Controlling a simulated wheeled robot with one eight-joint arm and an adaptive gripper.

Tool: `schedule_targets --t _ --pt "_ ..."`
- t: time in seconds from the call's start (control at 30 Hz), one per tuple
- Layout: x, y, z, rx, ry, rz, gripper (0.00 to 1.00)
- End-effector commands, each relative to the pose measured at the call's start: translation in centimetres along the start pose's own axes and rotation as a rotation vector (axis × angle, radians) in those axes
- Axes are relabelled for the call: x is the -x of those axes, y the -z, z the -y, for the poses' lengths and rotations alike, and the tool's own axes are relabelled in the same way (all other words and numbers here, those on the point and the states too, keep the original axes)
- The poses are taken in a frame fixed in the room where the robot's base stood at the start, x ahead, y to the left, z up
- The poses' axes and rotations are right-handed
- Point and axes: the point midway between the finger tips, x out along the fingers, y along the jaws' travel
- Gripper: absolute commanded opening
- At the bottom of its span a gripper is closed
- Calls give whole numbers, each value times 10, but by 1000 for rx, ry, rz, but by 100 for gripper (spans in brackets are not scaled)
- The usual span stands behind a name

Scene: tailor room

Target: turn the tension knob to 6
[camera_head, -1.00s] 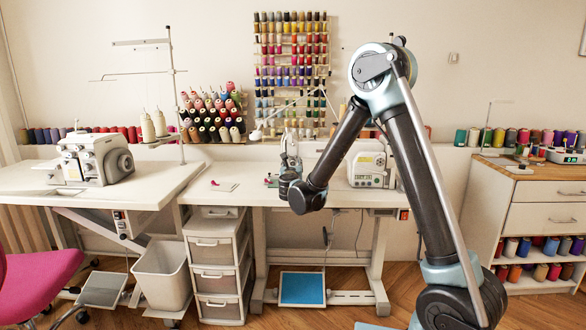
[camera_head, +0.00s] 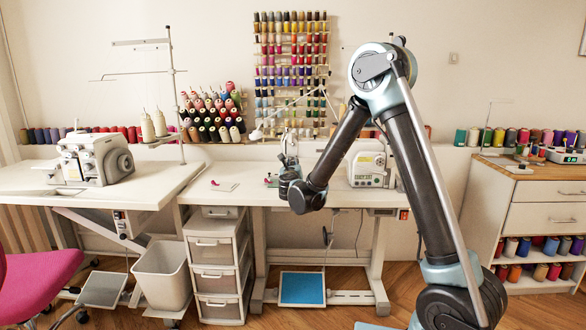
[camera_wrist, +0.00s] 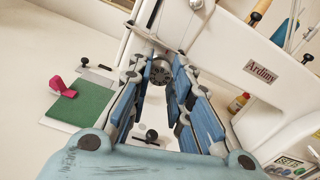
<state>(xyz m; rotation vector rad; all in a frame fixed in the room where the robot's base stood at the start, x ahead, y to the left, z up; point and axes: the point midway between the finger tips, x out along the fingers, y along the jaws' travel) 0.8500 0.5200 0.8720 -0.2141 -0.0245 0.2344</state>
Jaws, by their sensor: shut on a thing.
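The tension knob (camera_wrist: 160,71) is a dark round knob with a grey rim, seen in the wrist view between my fingertips. My gripper (camera_wrist: 160,78) is shut on it, its blue-padded fingers on either side. The number it points to is too small to read. The white sewing machine (camera_wrist: 255,65), labelled "Ardimy", fills the right of the wrist view. In the head view the machine (camera_head: 371,168) stands on the middle table, partly hidden by my arm, and my gripper (camera_head: 289,150) is small at its left side.
A green plate (camera_wrist: 93,108) with a pink piece (camera_wrist: 62,87) lies on the table, left of my gripper. A small bottle (camera_wrist: 238,102) stands right of my fingers. Thread racks (camera_head: 290,75) hang behind. Another machine (camera_head: 92,160) stands on the left table.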

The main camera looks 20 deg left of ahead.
Motion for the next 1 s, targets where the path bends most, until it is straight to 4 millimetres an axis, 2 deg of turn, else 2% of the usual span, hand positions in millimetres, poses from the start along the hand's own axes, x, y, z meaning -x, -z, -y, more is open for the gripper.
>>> schedule_targets --t 1.0 --pt "0 0 -4 930 -4 3 0"
